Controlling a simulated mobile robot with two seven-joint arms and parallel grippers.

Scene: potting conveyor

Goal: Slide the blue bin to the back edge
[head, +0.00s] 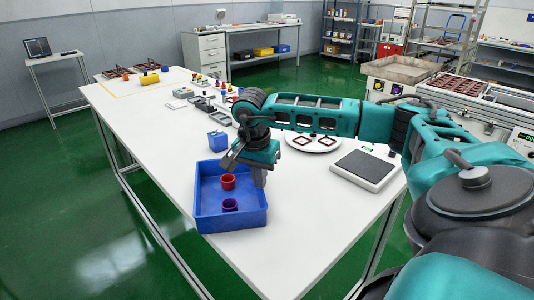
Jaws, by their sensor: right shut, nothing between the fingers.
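The blue bin (231,218) is a shallow open tray on the white table, close to the table's left edge in the picture. A red cup (228,182) and a purple cup (230,205) stand inside it. My right gripper (259,181) points down at the bin's far right part, shut and empty. Its fingers overlap the bin's right wall in the picture; I cannot tell whether they touch it or are inside the bin. The gripper hides part of the bin's far right corner. My left gripper is out of view.
A small blue box (217,141) stands just behind the bin. A white round plate (313,143) with brown frames and a flat scale (365,169) lie to the right. Several small parts (205,104) lie farther back. The white table (300,225) is clear right of the bin.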

